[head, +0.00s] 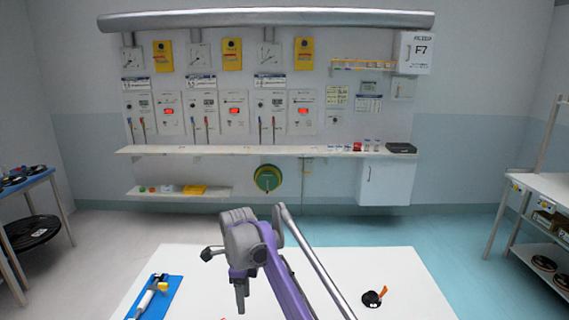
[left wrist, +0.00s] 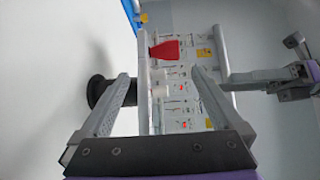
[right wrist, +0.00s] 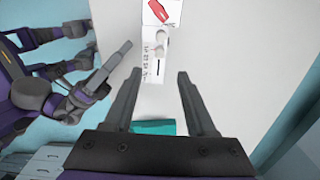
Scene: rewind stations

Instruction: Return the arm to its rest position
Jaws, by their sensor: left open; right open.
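My right gripper (right wrist: 158,73) is open and empty in the right wrist view, its two fingers pointing over a white worktop (right wrist: 225,50). My left gripper (left wrist: 159,75) is open in the left wrist view, with the wall panel behind its fingers. A black spool-like thing (left wrist: 97,90) and a red flared thing (left wrist: 165,48) show beyond the left fingers; I cannot tell how far off they are. In the head view, a purple and grey arm of mine rises over the white table (head: 200,262); its fingertips are hard to make out.
On the table, a blue tray (head: 172,299) with a white tool lies at the left, and a small black spool (head: 372,299) with an orange tab at the right. A shelf (head: 240,150) runs along the back wall. A rack (head: 540,185) stands at the right.

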